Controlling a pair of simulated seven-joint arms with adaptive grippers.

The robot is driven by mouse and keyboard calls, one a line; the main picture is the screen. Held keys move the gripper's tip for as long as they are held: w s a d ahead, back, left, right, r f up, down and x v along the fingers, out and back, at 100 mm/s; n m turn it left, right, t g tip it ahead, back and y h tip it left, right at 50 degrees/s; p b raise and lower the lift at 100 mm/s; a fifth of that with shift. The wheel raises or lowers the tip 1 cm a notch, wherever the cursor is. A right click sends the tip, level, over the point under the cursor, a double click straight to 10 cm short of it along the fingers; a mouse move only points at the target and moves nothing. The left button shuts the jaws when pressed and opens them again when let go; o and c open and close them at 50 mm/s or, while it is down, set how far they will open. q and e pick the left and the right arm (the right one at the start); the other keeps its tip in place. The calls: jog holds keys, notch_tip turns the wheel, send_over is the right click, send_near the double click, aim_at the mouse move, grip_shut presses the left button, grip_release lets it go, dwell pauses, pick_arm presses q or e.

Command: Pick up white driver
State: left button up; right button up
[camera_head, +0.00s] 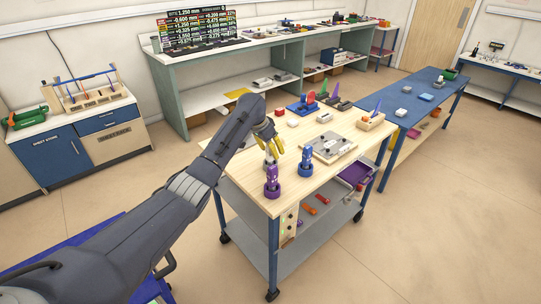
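My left gripper (270,146), with yellow fingers, points down over the near left part of the wooden-topped cart (342,180). A small pale shape (268,161) shows just below its fingertips; it may be the white driver, but it is mostly hidden and too small to be sure. I cannot tell whether the fingers touch it or are closed. A purple driver (272,175) stands upright in a purple round holder just in front of the gripper. A blue driver (306,158) stands upright in a blue holder to the right. My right gripper is not in view.
On the cart are a grey plate (328,147), a wooden rack (371,121), a red block (279,112) and a white block (324,117). A blue table (424,100) stands at the right. The cart's near right corner is clear.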

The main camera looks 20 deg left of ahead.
pick_arm(q)
jog(key=shift+x, duration=0.9)
jog(key=shift+o, duration=0.2)
grip_shut()
